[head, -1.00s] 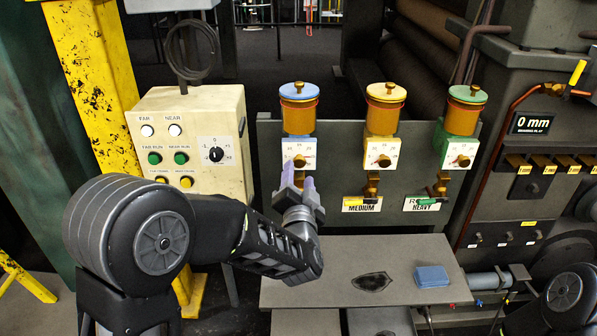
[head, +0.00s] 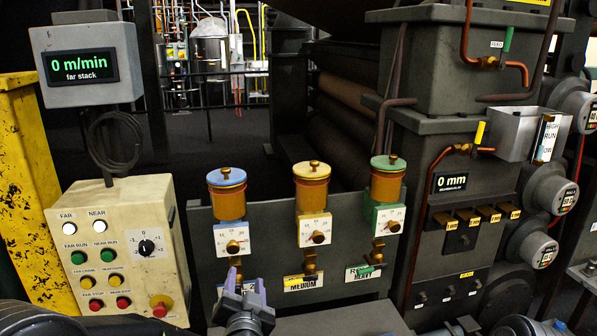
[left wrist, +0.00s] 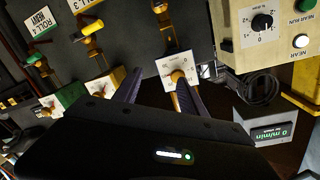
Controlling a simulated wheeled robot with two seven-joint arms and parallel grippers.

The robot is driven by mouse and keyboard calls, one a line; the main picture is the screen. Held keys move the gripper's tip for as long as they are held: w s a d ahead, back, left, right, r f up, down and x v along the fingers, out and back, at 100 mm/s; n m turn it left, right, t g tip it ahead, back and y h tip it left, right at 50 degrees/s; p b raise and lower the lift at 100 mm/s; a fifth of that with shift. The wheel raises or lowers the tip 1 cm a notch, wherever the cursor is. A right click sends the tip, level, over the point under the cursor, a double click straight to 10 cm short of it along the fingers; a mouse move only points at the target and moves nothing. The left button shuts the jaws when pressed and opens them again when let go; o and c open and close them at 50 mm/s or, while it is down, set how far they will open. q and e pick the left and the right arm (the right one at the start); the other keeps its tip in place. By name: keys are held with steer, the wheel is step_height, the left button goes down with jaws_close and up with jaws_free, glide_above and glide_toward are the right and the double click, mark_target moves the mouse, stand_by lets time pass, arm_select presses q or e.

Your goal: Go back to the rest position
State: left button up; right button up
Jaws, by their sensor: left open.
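My left gripper (head: 240,288) is at the bottom of the head view, pointing up in front of the blue-topped lubricator (head: 228,205) and its white dial box (head: 232,242). Its two purple-grey fingers are apart with nothing between them. In the left wrist view the fingers of this gripper (left wrist: 155,88) stand open on either side of a white dial box (left wrist: 178,68) with a brass knob. I cannot tell whether a finger touches the brass valve below the blue unit. My right gripper is not in view; a dark arm part of mine shows at the bottom right.
The beige control box (head: 118,250) with buttons and a dial stands to the left. The yellow-topped lubricator (head: 312,190) and green-topped lubricator (head: 387,185) are to the right on the grey panel. A machine with a "0 mm" display (head: 451,182) stands further right. A yellow post (head: 30,190) is at the far left.

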arm_select(q)
steer(key=s+d+f+n+g+h, duration=0.1)
steer(key=s+d+f+g+h, duration=0.15)
steer(key=f, duration=0.45)
steer(key=s+d+f+g+h, duration=0.1)
steer(key=s+d+f+g, duration=0.2)
steer(key=f, duration=0.4)
steer(key=s+d+f+n+g+h, duration=0.1)
steer(key=s+d+f+g+h, duration=0.2)
steer(key=f, duration=0.5)
steer(key=s+a+f+n+g, duration=0.1)
steer(key=s+f+g, duration=0.3)
steer(key=s+f, duration=0.5)
steer(key=s+a+f+n+g, duration=0.1)
steer(key=s+f+n+g, duration=0.2)
steer(key=s+f, duration=0.6)
steer(key=s, duration=0.6)
steer(key=shift+s+f+g, duration=0.3)
steer(key=shift+s+g, duration=0.05)
steer(key=shift+s, duration=0.05)
